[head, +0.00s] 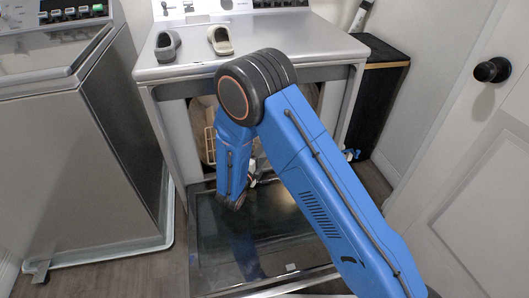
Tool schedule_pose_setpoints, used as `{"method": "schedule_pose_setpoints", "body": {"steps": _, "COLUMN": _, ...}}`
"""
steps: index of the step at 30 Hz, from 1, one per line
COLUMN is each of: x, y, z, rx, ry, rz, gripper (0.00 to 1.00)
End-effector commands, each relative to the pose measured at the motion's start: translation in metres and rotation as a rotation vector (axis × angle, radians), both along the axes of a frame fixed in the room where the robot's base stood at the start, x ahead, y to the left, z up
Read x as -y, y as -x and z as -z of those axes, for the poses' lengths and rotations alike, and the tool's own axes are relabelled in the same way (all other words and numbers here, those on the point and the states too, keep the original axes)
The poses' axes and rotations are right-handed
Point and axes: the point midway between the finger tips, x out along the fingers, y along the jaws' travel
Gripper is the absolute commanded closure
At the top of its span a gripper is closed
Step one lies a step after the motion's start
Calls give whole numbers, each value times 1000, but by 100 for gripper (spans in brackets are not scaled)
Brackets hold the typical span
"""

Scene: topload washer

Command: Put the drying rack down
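A pale beige grid that looks like part of the drying rack (210,145) shows at the left inside the front opening of the middle machine (352,100). It stands upright, and my arm hides most of it. My blue arm bends down in front of the opening. The end of my arm, with my gripper (252,179), is low at the opening, just above the lowered door (290,248). The arm covers much of the gripper, so I cannot tell whether its fingers are open, shut or touching the rack.
Two shoes, one dark grey (167,46) and one beige (220,40), sit on the machine's top. A top-load washer (85,150) stands at the left. A black cabinet (384,95) is behind at right, and a white room door (475,180) is at far right.

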Motion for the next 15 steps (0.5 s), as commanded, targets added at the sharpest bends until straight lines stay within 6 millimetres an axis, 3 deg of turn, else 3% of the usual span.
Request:
{"method": "schedule_pose_setpoints", "body": {"steps": 8, "x": 0, "y": 0, "z": -11, "rx": 0, "ry": -1, "rz": 0, "gripper": 47}}
{"method": "schedule_pose_setpoints", "body": {"steps": 15, "x": -19, "y": 38, "z": -12, "rx": 0, "ry": 1, "rz": -4, "gripper": 47}}
